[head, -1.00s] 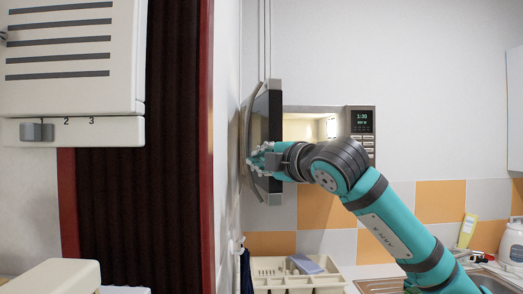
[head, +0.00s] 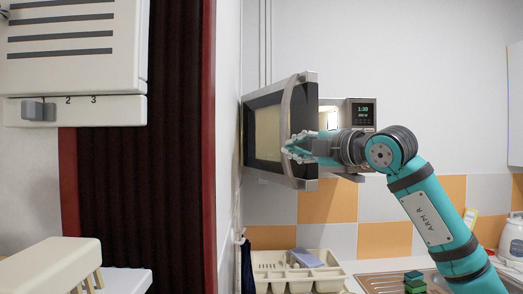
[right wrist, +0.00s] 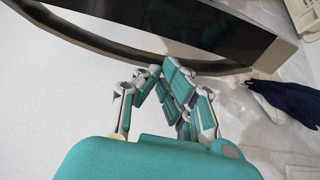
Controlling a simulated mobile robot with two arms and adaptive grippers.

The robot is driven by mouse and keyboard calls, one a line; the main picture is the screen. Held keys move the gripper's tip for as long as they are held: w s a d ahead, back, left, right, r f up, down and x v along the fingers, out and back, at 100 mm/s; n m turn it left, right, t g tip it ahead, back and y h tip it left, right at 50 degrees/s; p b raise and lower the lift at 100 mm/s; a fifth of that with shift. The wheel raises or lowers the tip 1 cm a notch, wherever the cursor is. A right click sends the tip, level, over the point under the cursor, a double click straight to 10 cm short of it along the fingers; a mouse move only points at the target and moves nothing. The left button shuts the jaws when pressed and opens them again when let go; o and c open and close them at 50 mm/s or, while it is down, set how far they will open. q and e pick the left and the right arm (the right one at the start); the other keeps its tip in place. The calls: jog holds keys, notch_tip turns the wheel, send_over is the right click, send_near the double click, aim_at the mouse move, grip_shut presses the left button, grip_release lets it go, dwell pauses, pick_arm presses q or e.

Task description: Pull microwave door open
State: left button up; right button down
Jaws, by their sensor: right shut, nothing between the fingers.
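The microwave (head: 361,140) is on the back wall, its lit inside showing through the gap right of the door. Its door (head: 264,133) stands partly open, hinged at the left, its dark-framed window facing me. A curved grey handle (head: 287,108) runs down its near right edge. My right gripper (head: 293,148) is at the handle's middle, shut with nothing held. In the right wrist view, its folded fingers (right wrist: 165,88) lie just below the curved handle (right wrist: 100,45); whether they touch it I cannot tell. My left gripper is not in view.
A beige tray (head: 297,280) with a blue-grey item stands below the microwave. A sink (head: 385,284) with green sponges lies to the right. A wall (head: 228,130) runs close beside the door's left. A dark cloth (head: 246,268) hangs below.

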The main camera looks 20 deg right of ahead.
jog(key=shift+a, duration=0.2)
jog(key=v, duration=1.2)
